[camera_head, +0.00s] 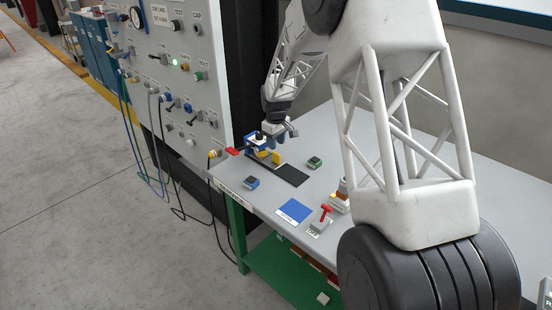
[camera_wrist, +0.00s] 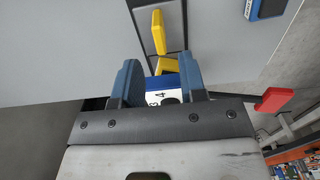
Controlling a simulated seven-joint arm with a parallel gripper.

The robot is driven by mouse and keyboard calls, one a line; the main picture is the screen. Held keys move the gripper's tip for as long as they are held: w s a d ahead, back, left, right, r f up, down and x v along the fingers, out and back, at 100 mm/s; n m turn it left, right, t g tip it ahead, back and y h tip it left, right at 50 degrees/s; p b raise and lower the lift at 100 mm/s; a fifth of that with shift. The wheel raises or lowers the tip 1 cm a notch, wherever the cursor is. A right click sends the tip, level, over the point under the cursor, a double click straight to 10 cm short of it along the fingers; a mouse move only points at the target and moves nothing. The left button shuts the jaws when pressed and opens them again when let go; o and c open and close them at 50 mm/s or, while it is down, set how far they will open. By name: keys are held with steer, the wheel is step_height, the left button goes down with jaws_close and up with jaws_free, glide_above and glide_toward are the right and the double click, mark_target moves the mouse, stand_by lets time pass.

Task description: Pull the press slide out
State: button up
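The press shows in the head view as a blue body (camera_head: 252,140) with yellow parts (camera_head: 275,158), at the far left end of a dark track (camera_head: 291,175) on the table. In the wrist view, an upright yellow piece (camera_wrist: 158,32) and a yellow block (camera_wrist: 166,66) stand along the dark track. A blue-and-white part (camera_wrist: 160,86) with partly hidden lettering lies behind them. My gripper (camera_head: 278,130) is just above and beside the press. In the wrist view, my gripper (camera_wrist: 155,82) has its blue fingers apart, with the blue-and-white part showing between them. Whether they touch it is unclear.
An upright control panel (camera_head: 180,70) with cables stands left of the press. A blue box (camera_head: 251,183), a green box (camera_head: 315,162), a blue pad (camera_head: 294,211) and a red-handled switch (camera_head: 323,217) are on the table.

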mark_target(276, 153)
steer(key=shift+f, duration=0.15)
steer(key=shift+f, duration=3.75)
jaws_close()
